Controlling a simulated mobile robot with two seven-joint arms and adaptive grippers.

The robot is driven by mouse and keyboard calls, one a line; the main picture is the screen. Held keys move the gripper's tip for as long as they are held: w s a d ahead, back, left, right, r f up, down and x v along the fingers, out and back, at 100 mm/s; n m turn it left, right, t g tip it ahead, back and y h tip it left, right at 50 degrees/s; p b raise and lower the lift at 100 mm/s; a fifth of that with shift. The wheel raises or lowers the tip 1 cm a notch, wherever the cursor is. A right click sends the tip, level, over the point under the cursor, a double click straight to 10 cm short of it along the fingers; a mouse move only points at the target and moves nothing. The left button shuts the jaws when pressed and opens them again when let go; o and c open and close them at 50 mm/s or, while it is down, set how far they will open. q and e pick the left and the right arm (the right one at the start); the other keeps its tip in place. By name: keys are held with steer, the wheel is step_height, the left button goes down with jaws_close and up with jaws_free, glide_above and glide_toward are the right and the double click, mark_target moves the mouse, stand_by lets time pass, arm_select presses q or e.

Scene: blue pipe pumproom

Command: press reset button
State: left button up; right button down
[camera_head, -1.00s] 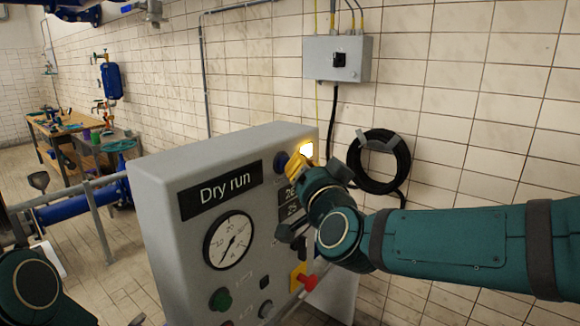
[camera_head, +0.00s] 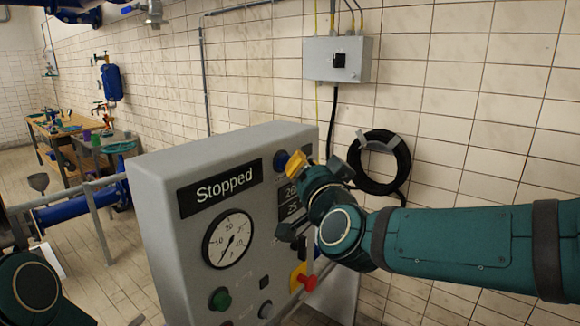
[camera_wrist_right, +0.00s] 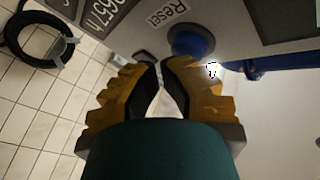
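The blue reset button (camera_head: 282,160) is at the upper right of the grey control panel's front. In the right wrist view the round blue button (camera_wrist_right: 190,40) sits beside a label reading "Reset" (camera_wrist_right: 167,13). The panel display (camera_head: 221,189) reads "Stopped". My right gripper (camera_head: 297,162) is in front of the button, and its yellow fingers partly hide that area. In the wrist view its fingertips (camera_wrist_right: 161,66) come together just below the button. I cannot tell whether they touch it. It holds nothing. My left gripper is not in view.
The panel also carries a round gauge (camera_head: 228,239), a green button (camera_head: 220,299) and a red knob (camera_head: 308,282). A tiled wall stands behind, with a grey switch box (camera_head: 338,58) and a coiled black hose (camera_head: 380,163). A workbench (camera_head: 62,135) is far left.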

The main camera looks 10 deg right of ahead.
steer(key=shift+s+d+b, duration=1.1)
steer(key=shift+s+d, duration=0.95)
steer(key=shift+s, duration=0.1)
